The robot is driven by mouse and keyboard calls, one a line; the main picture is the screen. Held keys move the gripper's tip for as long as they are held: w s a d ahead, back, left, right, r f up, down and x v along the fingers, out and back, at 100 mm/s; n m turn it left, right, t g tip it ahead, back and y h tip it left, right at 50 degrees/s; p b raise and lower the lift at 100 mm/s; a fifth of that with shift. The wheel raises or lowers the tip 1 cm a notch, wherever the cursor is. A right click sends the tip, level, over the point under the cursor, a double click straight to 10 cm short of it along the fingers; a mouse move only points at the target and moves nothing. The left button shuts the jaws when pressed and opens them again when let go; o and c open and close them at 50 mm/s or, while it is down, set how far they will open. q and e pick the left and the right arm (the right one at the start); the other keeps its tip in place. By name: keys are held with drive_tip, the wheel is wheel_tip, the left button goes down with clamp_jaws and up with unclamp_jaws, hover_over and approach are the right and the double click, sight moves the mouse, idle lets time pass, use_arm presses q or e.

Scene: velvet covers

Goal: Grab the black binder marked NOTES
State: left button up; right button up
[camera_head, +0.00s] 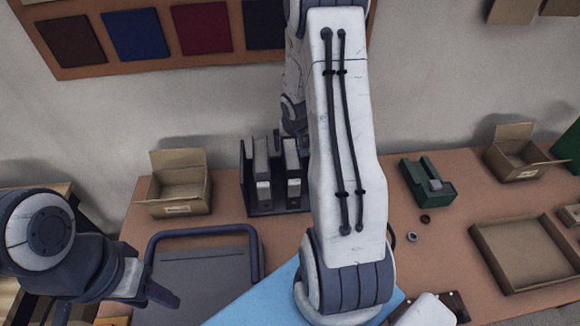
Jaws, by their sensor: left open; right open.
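Dark binders (293,172) with pale spine labels stand upright in a black rack (247,180) at the back middle of the table. The label print is too small to read, so I cannot tell which is marked NOTES. My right gripper (290,137) is at the top of the binders, largely hidden behind my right arm, with its jaws open. Whether it touches a binder is unclear. My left gripper (150,292) is open and empty at the lower left, over the grey tray-like cover (205,280) and well away from the rack.
An open cardboard box (180,205) stands left of the rack. A blue sheet (262,300) lies in front. My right arm covers the middle.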

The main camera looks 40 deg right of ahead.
sight(294, 152)
drive_tip(key=b+x, duration=0.1)
drive_tip(key=x, duration=0.1)
drive_tip(key=b+x, duration=0.1)
drive_tip(key=x, duration=0.2)
drive_tip(key=shift+s+d+b, duration=0.2)
drive_tip(key=shift+d+b, duration=0.05)
drive_tip(key=shift+b, duration=0.15)
drive_tip(key=b+x, duration=0.1)
drive_tip(key=x, duration=0.1)
drive_tip(key=b+x, duration=0.1)
drive_tip(key=x, duration=0.2)
drive_tip(key=shift+w+a, duration=0.2)
drive_tip(key=shift+w, duration=0.2)
drive_tip(key=shift+w+d+f, duration=0.15)
drive_tip(key=shift+f, duration=0.1)
drive_tip(key=shift+f+b, duration=0.25)
drive_tip(key=shift+b, duration=0.25)
clamp_jaws()
